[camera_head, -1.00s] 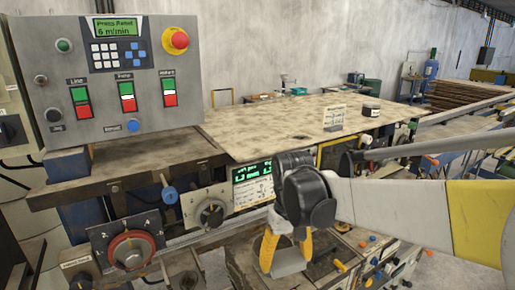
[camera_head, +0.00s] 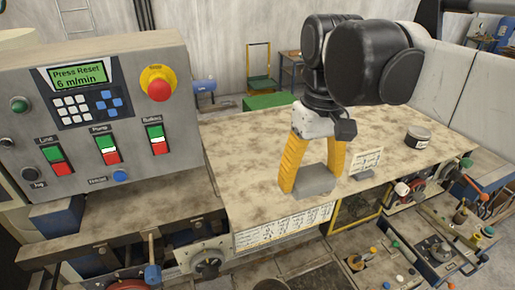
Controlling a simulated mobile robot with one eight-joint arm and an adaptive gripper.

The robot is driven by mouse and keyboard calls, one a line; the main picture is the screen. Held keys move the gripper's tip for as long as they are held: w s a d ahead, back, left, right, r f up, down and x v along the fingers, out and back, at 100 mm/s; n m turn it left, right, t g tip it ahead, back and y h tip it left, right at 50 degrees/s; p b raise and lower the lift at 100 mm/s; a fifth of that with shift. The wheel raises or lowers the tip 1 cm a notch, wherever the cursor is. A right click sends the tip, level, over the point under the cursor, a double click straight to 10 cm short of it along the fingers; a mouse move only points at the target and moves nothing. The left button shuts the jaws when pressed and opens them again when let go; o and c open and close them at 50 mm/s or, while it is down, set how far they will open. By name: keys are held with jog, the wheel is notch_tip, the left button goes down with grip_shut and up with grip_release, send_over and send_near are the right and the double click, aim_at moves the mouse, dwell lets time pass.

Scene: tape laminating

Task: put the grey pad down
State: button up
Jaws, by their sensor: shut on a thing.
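The grey pad (camera_head: 315,182) is a small flat-faced block between the yellow fingers of my gripper (camera_head: 312,178). My gripper is shut on it and points down. Pad and fingertips are over the front part of the blotchy, light-coloured tabletop (camera_head: 235,150). I cannot tell whether the pad's underside touches the surface or is slightly above it.
A small standing card (camera_head: 367,161) is just right of the pad. A dark round jar (camera_head: 417,137) stands farther right. The control panel (camera_head: 95,110) with a red stop button rises at left. The tabletop left of the gripper is clear.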

jog(key=p, duration=0.2)
send_over(263, 201)
notch_tip(263, 201, down, 6)
jog(key=shift+f, duration=0.1)
notch_tip(263, 201, down, 4)
jog(key=shift+f+p, duration=0.1)
jog(key=shift+p, duration=0.3)
jog(key=shift+f, duration=0.2)
jog(key=o, duration=1)
